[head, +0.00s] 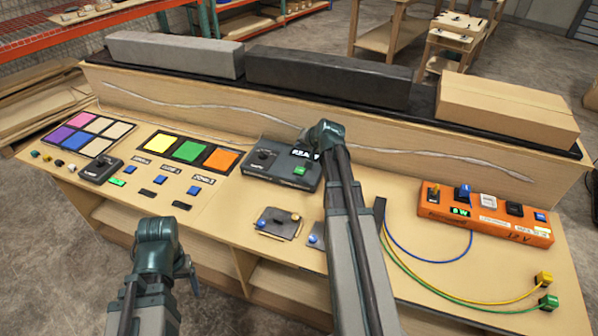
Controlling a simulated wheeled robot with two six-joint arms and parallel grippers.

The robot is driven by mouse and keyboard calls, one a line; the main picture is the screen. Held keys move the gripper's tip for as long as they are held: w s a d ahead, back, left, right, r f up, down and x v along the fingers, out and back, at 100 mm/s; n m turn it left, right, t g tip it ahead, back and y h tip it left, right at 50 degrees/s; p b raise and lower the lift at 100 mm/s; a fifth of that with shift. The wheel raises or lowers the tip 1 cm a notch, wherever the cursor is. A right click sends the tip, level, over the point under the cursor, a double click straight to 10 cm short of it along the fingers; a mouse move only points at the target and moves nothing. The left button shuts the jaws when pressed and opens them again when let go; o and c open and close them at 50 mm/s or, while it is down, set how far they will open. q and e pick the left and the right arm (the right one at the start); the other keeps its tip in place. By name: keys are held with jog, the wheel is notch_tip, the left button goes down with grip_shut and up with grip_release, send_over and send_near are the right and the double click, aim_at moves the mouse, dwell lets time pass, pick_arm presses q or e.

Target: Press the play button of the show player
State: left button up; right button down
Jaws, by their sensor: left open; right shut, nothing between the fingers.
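The show player (282,165) is a dark grey box in the middle of the console. Its display reads "REA…", with the end covered by my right arm. A lit green button (300,170) sits on its right part, and a dark knob (264,155) on its left. My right gripper (325,138) is at the box's right end, beside the display; its fingertips are hidden, and I cannot tell whether it touches the box. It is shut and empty. My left gripper (160,238) is open and empty in front of the console's left part, away from the player.
Colour pads (190,150) and small switches lie left of the player. An orange power box (485,215) stands right, with loose cables (440,280) in front. A small grey plate (278,222) lies before the player. Long blocks (328,77) line the raised back shelf.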

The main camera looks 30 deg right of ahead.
aim_at(301, 172)
jog(key=shift+f+b, duration=4.05)
jog(key=shift+f, duration=0.2)
jog(key=shift+f+b, duration=0.4)
jog(key=shift+f+b, duration=0.45)
jog(key=shift+r, duration=0.1)
jog(key=shift+r+p, duration=0.8)
jog(key=shift+p, duration=0.1)
notch_tip(301, 172, up, 5)
jog(key=p, duration=0.5)
jog(key=shift+r, duration=0.1)
